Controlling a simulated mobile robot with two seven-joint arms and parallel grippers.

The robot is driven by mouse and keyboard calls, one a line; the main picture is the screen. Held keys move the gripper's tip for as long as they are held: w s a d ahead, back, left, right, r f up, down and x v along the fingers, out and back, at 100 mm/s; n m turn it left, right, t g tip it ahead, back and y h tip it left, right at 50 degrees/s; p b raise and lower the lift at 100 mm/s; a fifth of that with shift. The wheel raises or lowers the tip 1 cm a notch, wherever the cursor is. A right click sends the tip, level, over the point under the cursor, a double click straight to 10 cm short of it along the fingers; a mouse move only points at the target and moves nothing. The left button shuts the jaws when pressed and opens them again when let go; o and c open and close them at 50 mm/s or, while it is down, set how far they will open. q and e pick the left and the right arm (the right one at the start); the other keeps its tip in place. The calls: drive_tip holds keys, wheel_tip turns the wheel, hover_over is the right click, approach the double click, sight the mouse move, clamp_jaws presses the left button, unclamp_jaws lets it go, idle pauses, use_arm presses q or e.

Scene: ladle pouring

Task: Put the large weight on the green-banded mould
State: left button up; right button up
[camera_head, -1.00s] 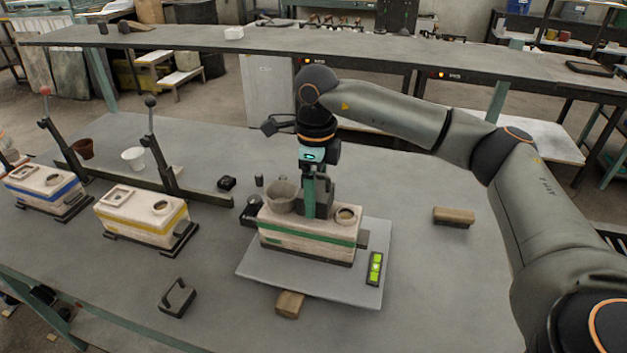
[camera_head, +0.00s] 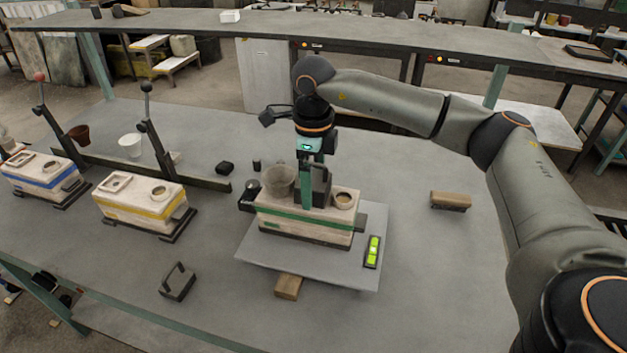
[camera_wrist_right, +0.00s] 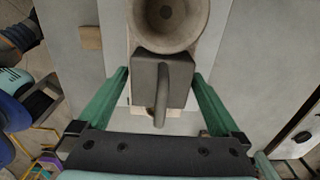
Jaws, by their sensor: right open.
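The green-banded mould (camera_head: 290,222) is a pale block with a green stripe, standing on a grey plate (camera_head: 345,272). A dark weight with a loop handle (camera_head: 321,186) sits on its top, between the grey cup (camera_head: 279,181) and the round opening (camera_head: 344,199). My right gripper (camera_head: 313,188) points down over this weight. In the right wrist view, its green fingers (camera_wrist_right: 160,100) stand apart on either side of the weight (camera_wrist_right: 166,75), with gaps between. A second dark handled weight (camera_head: 178,281) lies on the table at the front left. My left gripper is not in view.
A yellow-banded mould (camera_head: 145,214) and a blue-banded mould (camera_head: 45,181) stand to the left, near upright levers. A green level (camera_head: 372,251) lies on the plate. Wooden blocks lie in front (camera_head: 288,287) and right (camera_head: 450,201). The table's right part is mostly clear.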

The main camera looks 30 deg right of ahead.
wheel_tip(320, 180, up, 12)
drive_tip(key=shift+r+b, duration=0.1)
drive_tip(key=shift+b, duration=0.2)
idle(0.6)
